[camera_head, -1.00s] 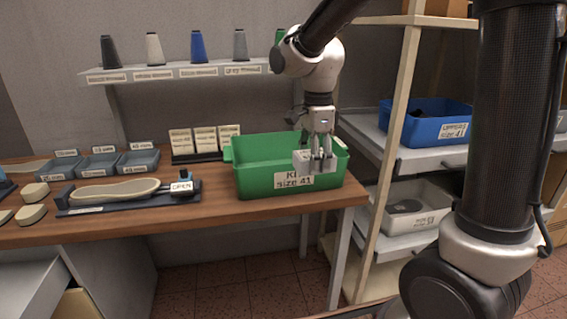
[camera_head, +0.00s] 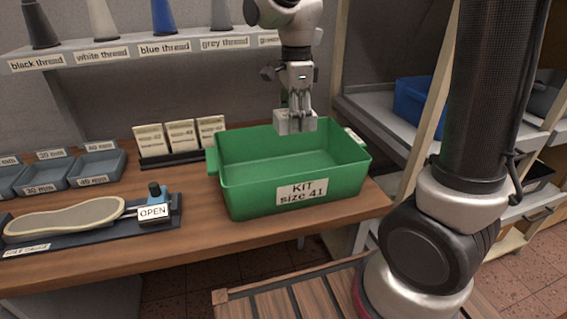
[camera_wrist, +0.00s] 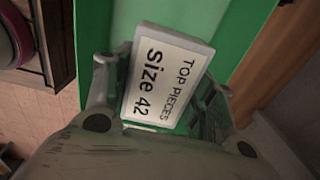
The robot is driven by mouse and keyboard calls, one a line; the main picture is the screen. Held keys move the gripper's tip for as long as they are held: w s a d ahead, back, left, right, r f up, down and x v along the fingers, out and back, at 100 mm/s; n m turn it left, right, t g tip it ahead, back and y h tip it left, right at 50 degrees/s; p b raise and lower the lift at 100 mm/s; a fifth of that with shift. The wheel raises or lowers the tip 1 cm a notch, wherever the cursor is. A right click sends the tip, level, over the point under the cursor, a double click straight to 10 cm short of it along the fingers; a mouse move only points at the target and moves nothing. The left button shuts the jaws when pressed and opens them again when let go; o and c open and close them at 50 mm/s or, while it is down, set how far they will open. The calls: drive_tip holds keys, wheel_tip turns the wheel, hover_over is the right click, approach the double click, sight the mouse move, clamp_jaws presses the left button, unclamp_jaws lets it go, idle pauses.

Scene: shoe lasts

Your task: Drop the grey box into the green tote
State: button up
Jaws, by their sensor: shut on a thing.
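The green tote (camera_head: 240,200), labelled "KIT size 41", stands on the wooden workbench, and its open inside looks empty in the head view. My gripper (camera_head: 297,112) is shut on a small grey box (camera_head: 290,125) and holds it above the tote's opening. In the wrist view the box (camera_wrist: 165,75) sits between the fingers and carries a white label reading "TOP PIECES Size 42". Green tote surface (camera_wrist: 245,25) shows behind and below it. The box's underside is hidden.
A shoe-sole gauge (camera_head: 65,220) marked "OPEN" lies left of the tote. Card holders (camera_head: 180,150) and grey bins (camera_head: 70,172) stand behind. A thread shelf (camera_head: 150,50) hangs above. A rack with a blue bin (camera_head: 410,100) is at right.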

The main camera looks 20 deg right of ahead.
drive_tip(key=shift+f, duration=2.85)
drive_tip(key=o, duration=1.2)
wheel_tip(320, 180, up, 12)
